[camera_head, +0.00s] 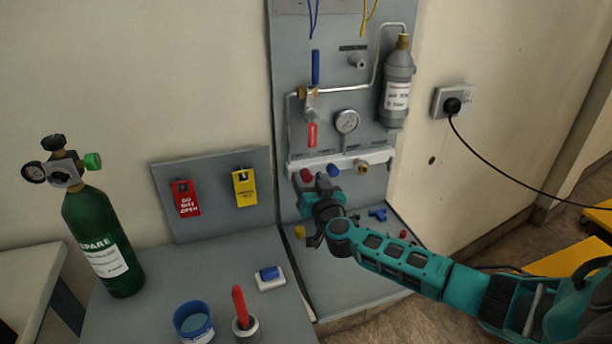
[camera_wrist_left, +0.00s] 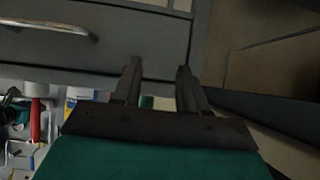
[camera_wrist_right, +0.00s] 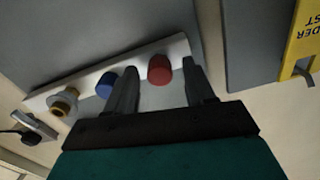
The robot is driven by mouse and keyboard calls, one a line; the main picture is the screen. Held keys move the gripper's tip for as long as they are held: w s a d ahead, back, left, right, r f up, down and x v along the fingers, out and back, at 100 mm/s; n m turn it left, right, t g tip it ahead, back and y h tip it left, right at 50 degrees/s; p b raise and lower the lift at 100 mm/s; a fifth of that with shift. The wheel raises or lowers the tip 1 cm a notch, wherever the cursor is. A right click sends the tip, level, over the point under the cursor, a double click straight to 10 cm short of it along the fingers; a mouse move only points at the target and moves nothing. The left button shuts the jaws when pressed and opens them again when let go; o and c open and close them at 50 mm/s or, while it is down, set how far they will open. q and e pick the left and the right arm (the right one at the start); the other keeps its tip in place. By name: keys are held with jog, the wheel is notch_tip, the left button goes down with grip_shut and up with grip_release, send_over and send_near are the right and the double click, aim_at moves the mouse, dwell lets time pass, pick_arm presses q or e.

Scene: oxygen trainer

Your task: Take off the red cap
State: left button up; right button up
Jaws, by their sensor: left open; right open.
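The red cap (camera_head: 306,175) sits on the left end of the white manifold bar (camera_head: 345,160) on the grey panel. In the right wrist view the red cap (camera_wrist_right: 159,69) shows just beyond and between the fingertips of my right gripper (camera_wrist_right: 158,72). My right gripper (camera_head: 317,186) is open in front of the bar, and I see no contact with the cap. A blue cap (camera_head: 333,170) sits to the right of the red one; it is also in the right wrist view (camera_wrist_right: 106,85). My left gripper (camera_wrist_left: 158,72) is open and empty, near a grey drawer front.
A brass outlet (camera_head: 362,167) is on the bar's right end. A pressure gauge (camera_head: 347,121) and red-handled valve (camera_head: 312,134) are above it. Small blue and yellow parts lie on the ledge below. A green SPARE cylinder (camera_head: 101,236) stands at the left. Red and yellow tags hang on a side board (camera_head: 214,185).

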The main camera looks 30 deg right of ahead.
jog(key=shift+v, duration=1.2)
jog(key=shift+m, duration=1.8)
jog(key=shift+m, duration=1.7)
jog(key=m, duration=0.3)
jog(key=shift+m, duration=0.3)
